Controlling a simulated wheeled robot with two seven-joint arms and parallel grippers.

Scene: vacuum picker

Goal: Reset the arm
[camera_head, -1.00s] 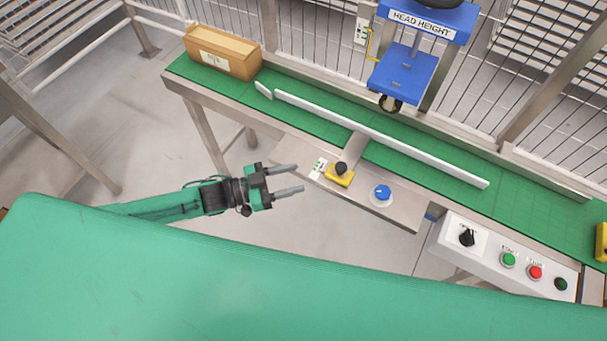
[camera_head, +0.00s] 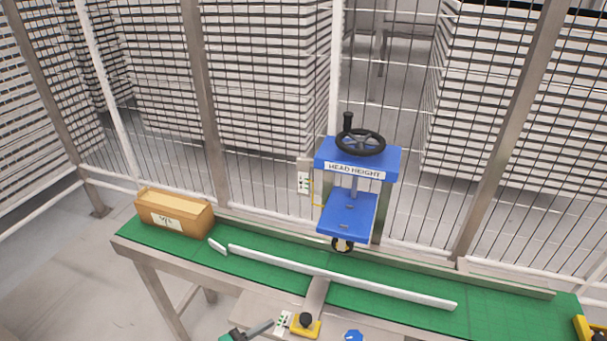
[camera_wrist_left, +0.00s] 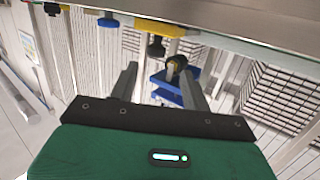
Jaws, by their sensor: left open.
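My left gripper (camera_head: 250,331) shows only in part at the bottom edge of the head view, with a dark finger pointing up and right. In the left wrist view its two grey fingers (camera_wrist_left: 157,78) stand apart with nothing between them. The finger in the head view is near a yellow-based black knob (camera_head: 305,322) on the front shelf; I cannot tell whether they touch. The rest of my left arm is out of the head view. My right gripper is not in view.
A green conveyor (camera_head: 375,310) carries a cardboard box (camera_head: 175,213) at its left end and a white guide rail (camera_head: 340,277). A blue head-height unit (camera_head: 347,215) with a black handwheel stands over it. A blue knob (camera_head: 352,336) is at the bottom edge. Wire fencing stands behind.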

